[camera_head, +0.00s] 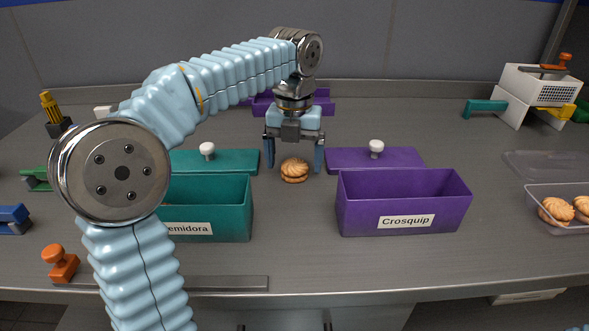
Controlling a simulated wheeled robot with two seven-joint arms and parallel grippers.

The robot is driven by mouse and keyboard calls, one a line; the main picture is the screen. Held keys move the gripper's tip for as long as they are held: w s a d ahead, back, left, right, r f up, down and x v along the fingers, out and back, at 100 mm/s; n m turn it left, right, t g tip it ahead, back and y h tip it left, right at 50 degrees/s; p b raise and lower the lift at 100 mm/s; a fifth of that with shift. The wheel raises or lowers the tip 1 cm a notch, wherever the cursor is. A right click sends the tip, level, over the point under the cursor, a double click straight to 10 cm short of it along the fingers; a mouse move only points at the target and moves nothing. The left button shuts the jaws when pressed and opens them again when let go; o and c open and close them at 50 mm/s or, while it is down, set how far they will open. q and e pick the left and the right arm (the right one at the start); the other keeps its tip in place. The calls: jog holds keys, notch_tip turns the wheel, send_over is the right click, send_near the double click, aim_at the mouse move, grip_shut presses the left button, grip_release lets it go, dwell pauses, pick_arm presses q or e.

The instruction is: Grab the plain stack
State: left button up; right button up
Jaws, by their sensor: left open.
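A small stack of plain golden biscuits (294,170) stands on the grey counter between the teal and purple lids. My left gripper (294,160) reaches over it from above, pointing down. Its two blue fingers are apart, one on each side of the stack. I cannot tell whether the fingers touch the biscuits. My right gripper is not seen.
A teal box (236,190) with a partly hidden label stands front left, its lid (234,160) behind it. A purple box (404,190) labelled "Crosquip" stands right, its lid (398,161) behind. A clear tray (545,190) with biscuits lies far right. Front middle is clear.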

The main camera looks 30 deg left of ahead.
pick_arm(q)
jog(key=shift+f, duration=0.8)
jog(key=c, duration=0.8)
